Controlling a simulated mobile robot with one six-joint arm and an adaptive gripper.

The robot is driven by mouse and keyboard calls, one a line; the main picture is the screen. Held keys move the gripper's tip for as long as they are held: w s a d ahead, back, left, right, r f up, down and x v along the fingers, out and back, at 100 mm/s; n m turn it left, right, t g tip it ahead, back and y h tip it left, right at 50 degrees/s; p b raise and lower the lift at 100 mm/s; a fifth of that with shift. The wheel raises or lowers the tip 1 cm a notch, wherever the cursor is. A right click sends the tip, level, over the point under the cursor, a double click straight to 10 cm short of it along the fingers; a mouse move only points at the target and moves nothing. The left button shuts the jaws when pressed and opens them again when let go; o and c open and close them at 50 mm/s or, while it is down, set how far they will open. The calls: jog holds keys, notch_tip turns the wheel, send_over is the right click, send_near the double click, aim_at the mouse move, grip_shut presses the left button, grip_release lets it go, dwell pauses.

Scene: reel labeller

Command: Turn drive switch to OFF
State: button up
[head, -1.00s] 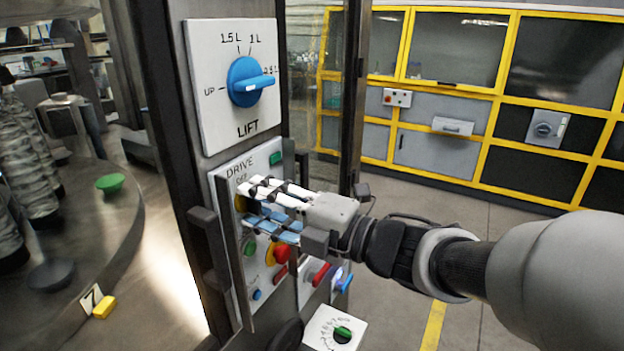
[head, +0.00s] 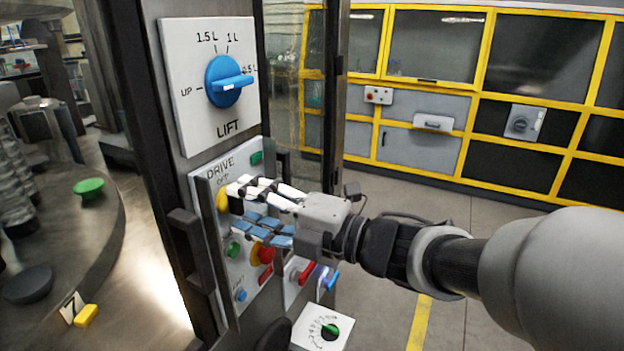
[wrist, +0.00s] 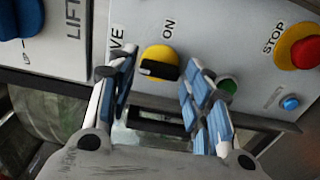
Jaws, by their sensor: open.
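The drive switch is a yellow round knob with a black handle (wrist: 160,62) on the white DRIVE panel (wrist: 225,45). In the wrist view, the ON label is beside it, and the handle lies roughly across the picture. The OFF label is hidden there but shows above the knob in the head view, where the yellow knob (head: 222,200) is partly covered by my fingers. My gripper (wrist: 163,72) is open, with one finger on each side of the knob. In the head view, my gripper (head: 238,205) is close to the panel; contact cannot be told.
A blue LIFT knob (head: 228,82) is on the panel above. A red stop button (head: 264,254), a green button (head: 234,249) and a blue button (head: 240,295) lie below. A black vertical handle (head: 190,240) stands to the left.

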jog(key=v, duration=1)
jog(key=shift+s+d, duration=0.15)
jog(key=shift+d, duration=0.05)
jog(key=w+d+r+m+t+h, duration=0.1)
jog(key=w+d+m+t+h, duration=0.3)
jog(key=w+m+t, duration=0.15)
jog(key=w+d+f+m+t+h, duration=0.1)
jog(key=d+f+m+t+h, duration=0.15)
jog(key=d+m+h, duration=1.05)
jog(key=s+d+f+m+g+h, duration=0.2)
jog(key=s+d+f+m+g, duration=0.25)
jog(key=s+f+m, duration=0.4)
jog(key=s+a+f+m+g+y, duration=0.1)
jog(key=s+a+f+m+g, duration=0.1)
jog(key=s, duration=0.4)
jog(key=s+a+f+m+g+y, duration=0.1)
jog(key=s+a+f+m+g, duration=0.1)
jog(key=s, duration=0.5)
jog(key=shift+s+a+f+m+g, duration=0.3)
jog(key=shift+a+f+g, duration=0.15)
jog(key=shift+f+g, duration=0.3)
